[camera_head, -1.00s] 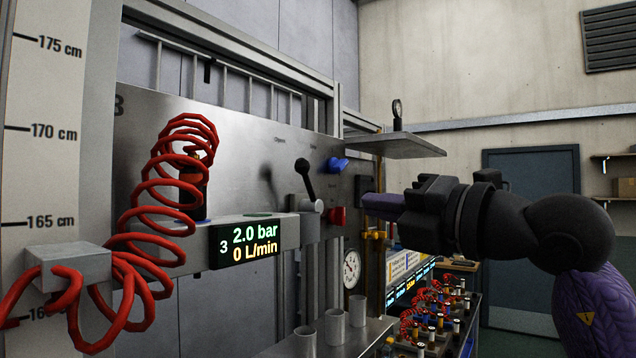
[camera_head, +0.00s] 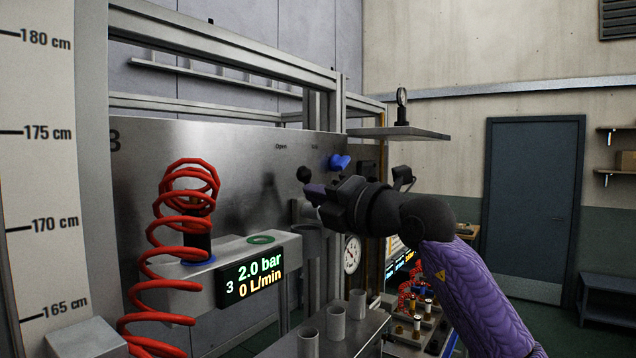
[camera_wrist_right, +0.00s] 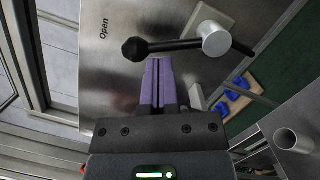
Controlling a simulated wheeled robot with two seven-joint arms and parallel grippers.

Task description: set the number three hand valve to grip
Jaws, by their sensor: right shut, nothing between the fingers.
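The number three hand valve has a black lever with a ball knob (camera_head: 304,174) on a metal panel. In the right wrist view its lever (camera_wrist_right: 170,46) runs from a round grey hub (camera_wrist_right: 215,40) to the knob at the left, on the side of the word "Open". My right gripper (camera_head: 315,193) is shut and empty, its purple fingers right by the knob and hiding much of the lever in the head view. In the wrist view the fingertips (camera_wrist_right: 158,64) are just below the lever; I cannot tell if they touch. My left gripper is out of view.
A display (camera_head: 250,277) marked 3 reads 2.0 bar and 0 L/min. A red coiled hose (camera_head: 165,265) stands at the left. Several metal cups (camera_head: 336,322) stand below.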

